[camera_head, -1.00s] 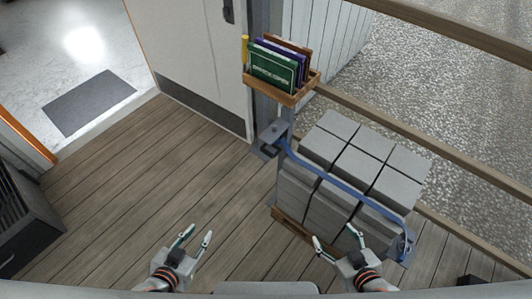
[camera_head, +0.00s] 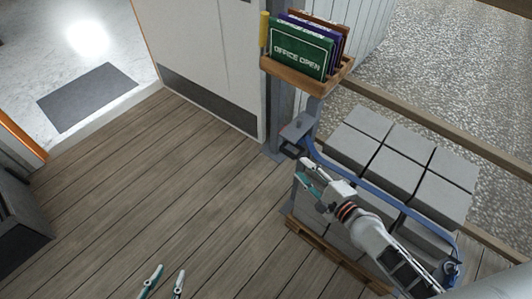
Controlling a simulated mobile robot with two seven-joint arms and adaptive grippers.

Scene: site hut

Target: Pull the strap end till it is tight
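A blue strap (camera_head: 372,184) runs from a grey metal fitting (camera_head: 297,130) on the post, over a stack of grey blocks (camera_head: 402,157), and down the right side. Its free end cannot be clearly told apart; part of the stack's left side is hidden by my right arm. My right gripper (camera_head: 301,170) is open in front of the stack's left corner, below the fitting, its fingers apart and nothing visibly held. My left gripper (camera_head: 166,281) is open and empty low over the floor, cut by the bottom edge.
The blocks stand on a wooden pallet (camera_head: 324,252). A wooden tray (camera_head: 291,78) with several signs, the front one a green "OFFICE OPEN" sign (camera_head: 301,52), sits on the post above the fitting. The plank floor (camera_head: 165,185) to the left is clear.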

